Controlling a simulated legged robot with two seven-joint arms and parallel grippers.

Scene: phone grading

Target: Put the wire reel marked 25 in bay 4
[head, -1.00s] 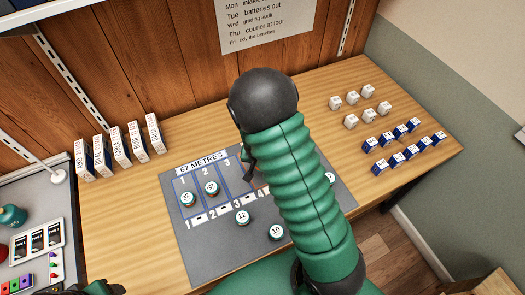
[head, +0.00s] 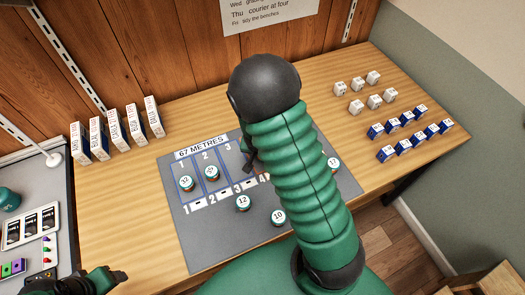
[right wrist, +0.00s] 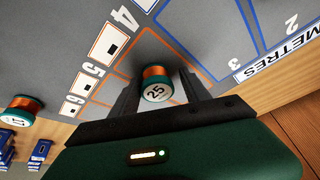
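The wire reel marked 25 (right wrist: 157,85) has teal flanges and copper wire. In the right wrist view it stands between the two dark fingers of my right gripper (right wrist: 160,88). A narrow gap seems to show beside the right-hand finger, so the fingers look open around it. The reel appears within the orange outline of bay 4 (right wrist: 122,18); its base is partly hidden. In the head view my right gripper (head: 249,155) is mostly behind my right arm, and the reel is hidden. My left gripper (head: 104,280) is at the lower left; its opening is unclear.
Reels 32 (head: 186,183) and another (head: 211,173) stand in bays 1 and 2. Reels 12 (head: 243,203), 10 (head: 278,217) and 17 (head: 333,163) stand on the grey mat (head: 205,245). Boxes (head: 118,128) and small cubes (head: 373,96) stand clear.

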